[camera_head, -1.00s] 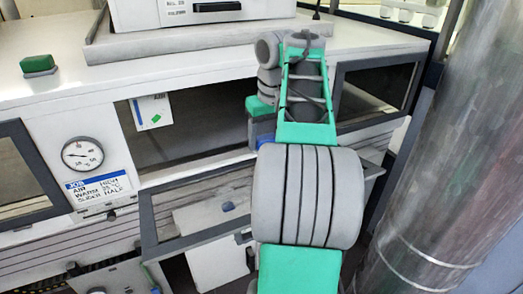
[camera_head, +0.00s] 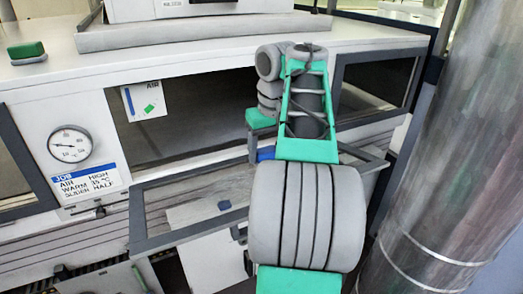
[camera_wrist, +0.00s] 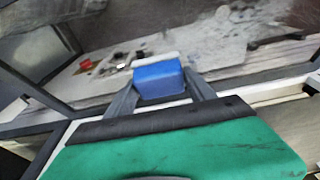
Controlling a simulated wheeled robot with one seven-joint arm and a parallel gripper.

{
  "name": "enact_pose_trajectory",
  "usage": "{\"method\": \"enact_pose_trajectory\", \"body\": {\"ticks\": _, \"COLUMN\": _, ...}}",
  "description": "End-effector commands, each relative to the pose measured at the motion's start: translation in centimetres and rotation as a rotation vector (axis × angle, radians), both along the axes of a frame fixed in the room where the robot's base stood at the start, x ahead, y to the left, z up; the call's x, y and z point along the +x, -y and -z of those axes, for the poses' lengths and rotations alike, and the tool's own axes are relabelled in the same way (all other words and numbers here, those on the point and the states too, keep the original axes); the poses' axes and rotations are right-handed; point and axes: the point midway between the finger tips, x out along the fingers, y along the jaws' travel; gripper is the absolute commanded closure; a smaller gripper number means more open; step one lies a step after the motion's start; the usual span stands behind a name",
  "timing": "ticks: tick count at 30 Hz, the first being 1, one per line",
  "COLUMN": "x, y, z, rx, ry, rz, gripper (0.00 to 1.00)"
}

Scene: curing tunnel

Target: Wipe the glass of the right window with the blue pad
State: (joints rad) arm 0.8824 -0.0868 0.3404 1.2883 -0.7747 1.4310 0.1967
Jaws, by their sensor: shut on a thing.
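The blue pad (camera_wrist: 157,79) is between the two dark fingers of my gripper (camera_wrist: 161,88) in the wrist view, and the gripper is shut on it. A pale edge shows along the pad's far side. In the head view, a bit of the pad (camera_head: 265,153) shows left of my arm, in front of the central opening; my arm hides most of the gripper. The right window (camera_head: 377,88), a dark pane in a grey frame, is to the right of my gripper. The pad appears apart from its glass.
A framed flap (camera_head: 140,220) hangs open below the central opening (camera_head: 190,125). A gauge (camera_head: 69,144) and job label (camera_head: 90,185) are at left. A large metal pipe (camera_head: 430,170) stands close on the right. A green-topped block (camera_head: 27,51) sits on top at left.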

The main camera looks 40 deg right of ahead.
Motion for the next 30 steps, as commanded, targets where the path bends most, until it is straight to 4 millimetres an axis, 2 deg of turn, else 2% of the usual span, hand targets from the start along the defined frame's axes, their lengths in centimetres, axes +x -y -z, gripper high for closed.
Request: {"method": "enact_pose_trajectory", "body": {"ticks": 30, "x": -0.3, "y": -0.1, "z": 1.6, "rx": 0.0, "ry": 0.0, "rz": -0.001, "gripper": 0.7}}
